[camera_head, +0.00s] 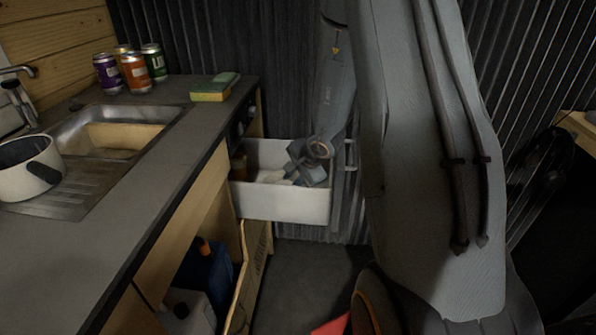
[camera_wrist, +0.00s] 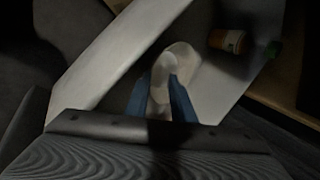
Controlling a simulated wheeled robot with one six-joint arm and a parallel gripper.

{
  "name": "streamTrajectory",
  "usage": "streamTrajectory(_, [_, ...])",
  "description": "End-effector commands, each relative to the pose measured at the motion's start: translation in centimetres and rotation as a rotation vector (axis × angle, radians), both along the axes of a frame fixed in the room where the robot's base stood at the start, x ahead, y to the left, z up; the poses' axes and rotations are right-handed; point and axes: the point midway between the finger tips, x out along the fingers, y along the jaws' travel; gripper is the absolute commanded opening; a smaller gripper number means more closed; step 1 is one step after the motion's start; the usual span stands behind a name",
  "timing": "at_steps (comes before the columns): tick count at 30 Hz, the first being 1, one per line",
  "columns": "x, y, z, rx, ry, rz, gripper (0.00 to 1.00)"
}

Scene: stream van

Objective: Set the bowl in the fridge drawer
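The white fridge drawer (camera_head: 282,204) is pulled out beyond the end of the counter. My gripper (camera_head: 305,175) reaches down inside it from above. In the wrist view, the two blue fingers of my gripper (camera_wrist: 164,82) lie on either side of a pale, rounded bowl (camera_wrist: 182,60), with its near part between them. The fingers look shut on it. The bowl is over the drawer's inside, near its white wall (camera_wrist: 112,62). Whether it touches the drawer floor cannot be told. In the head view my gripper partly hides the pale shape there.
The counter (camera_head: 150,190) holds a pot (camera_head: 25,170), a sink (camera_head: 115,130), several cans (camera_head: 135,72) and a sponge (camera_head: 210,92). A lower cabinet door (camera_head: 250,275) stands open.

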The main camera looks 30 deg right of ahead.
Motion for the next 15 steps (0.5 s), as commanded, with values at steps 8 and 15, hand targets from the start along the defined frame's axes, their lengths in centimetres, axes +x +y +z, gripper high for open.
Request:
streamTrajectory(8, [-0.2, 0.0, 1.7, 0.0, -0.001, 0.001, 0.22])
streamTrajectory(15, [-2.4, -0.5, 5.1, -0.001, -0.003, 0.001, 0.22])
